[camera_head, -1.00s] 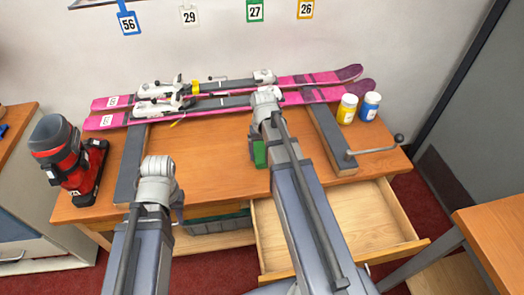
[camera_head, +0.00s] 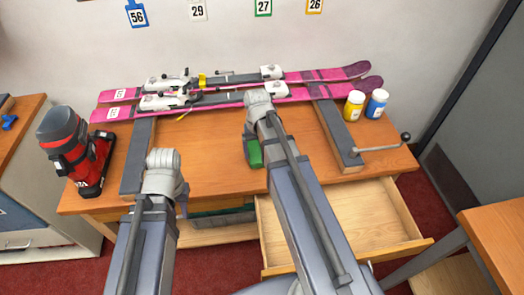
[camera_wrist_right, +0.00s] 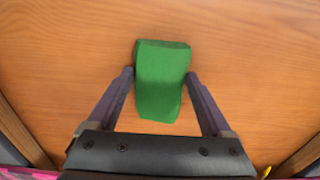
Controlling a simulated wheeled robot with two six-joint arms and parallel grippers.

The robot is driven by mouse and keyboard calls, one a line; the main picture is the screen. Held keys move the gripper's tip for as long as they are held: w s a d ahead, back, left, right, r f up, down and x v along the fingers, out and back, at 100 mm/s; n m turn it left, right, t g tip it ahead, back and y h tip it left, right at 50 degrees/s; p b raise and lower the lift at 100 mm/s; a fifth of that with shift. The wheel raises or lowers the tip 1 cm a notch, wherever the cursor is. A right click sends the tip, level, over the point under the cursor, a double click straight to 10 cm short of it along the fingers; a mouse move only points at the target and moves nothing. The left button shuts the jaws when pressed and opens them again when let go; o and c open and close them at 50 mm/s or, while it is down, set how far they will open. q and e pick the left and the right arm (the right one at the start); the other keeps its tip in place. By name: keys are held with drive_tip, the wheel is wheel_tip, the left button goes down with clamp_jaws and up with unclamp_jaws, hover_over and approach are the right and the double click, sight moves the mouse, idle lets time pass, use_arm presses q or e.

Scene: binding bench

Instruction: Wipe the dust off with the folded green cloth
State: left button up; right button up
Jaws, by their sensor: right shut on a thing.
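The folded green cloth (camera_head: 255,154) is over the middle of the wooden bench top, in front of the skis. My right gripper (camera_head: 250,133) points down and is shut on it. In the right wrist view the cloth (camera_wrist_right: 161,85) sits between the two fingertips, with bare wood grain around it. I cannot tell whether the cloth touches the bench. My left gripper (camera_head: 181,205) is low at the bench's front edge, mostly hidden behind my own arm, so its jaws do not show. I see no clear patch of dust in either view.
Two pink skis (camera_head: 325,91) lie across grey supports (camera_head: 337,135) at the back. A red boot (camera_head: 82,155) stands left; yellow (camera_head: 354,106) and blue (camera_head: 376,104) jars stand right. A crank handle (camera_head: 383,147) juts out right. An open drawer (camera_head: 340,220) sticks out in front.

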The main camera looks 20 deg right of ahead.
sight(226, 163)
drive_tip(key=shift+w+a+f, duration=0.1)
drive_tip(key=shift+w+a, duration=0.15)
drive_tip(key=shift+a, duration=0.65)
drive_tip(key=shift+w+a+f, duration=0.1)
drive_tip(key=shift+w+a, duration=0.1)
drive_tip(key=shift+a, duration=0.7)
drive_tip(key=shift+w+a+r, duration=0.1)
drive_tip(key=shift+w+a, duration=0.2)
drive_tip(key=shift+a, duration=0.65)
drive_tip(key=shift+w+a+r, duration=0.1)
drive_tip(key=shift+w+a, duration=0.15)
drive_tip(key=shift+a, duration=0.65)
drive_tip(key=shift+w+a+f, duration=0.1)
drive_tip(key=shift+w+a, duration=0.1)
drive_tip(key=shift+a, duration=0.7)
drive_tip(key=shift+w+a+f, duration=0.1)
drive_tip(key=shift+w+a, duration=0.05)
drive_tip(key=shift+a, duration=0.7)
